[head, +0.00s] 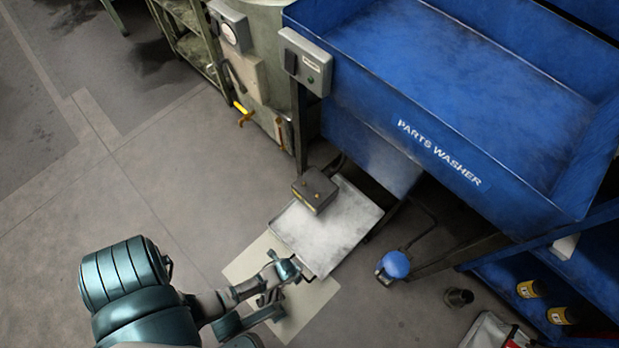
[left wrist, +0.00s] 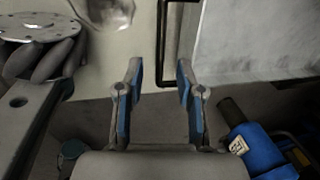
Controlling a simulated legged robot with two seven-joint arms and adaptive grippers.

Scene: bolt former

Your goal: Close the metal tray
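The metal tray (head: 335,232), pale grey and worn, extends from beneath the blue parts washer in the head view. Its surface also fills the upper right of the left wrist view (left wrist: 255,40). My left gripper (head: 292,268) is at the tray's near left edge. In the left wrist view its blue-padded fingers (left wrist: 160,82) are apart with nothing clamped. A black bar handle (left wrist: 164,40) runs beside the tray and appears between the fingertips; I cannot tell how deep it sits between them. My right gripper is not in view.
A dark box (head: 315,190) sits over the tray's far left corner. The blue parts washer (head: 450,110) stands above and behind. A blue-topped object (head: 394,265) and a dark cylinder (head: 458,297) are to the right. Open floor (head: 130,190) lies left.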

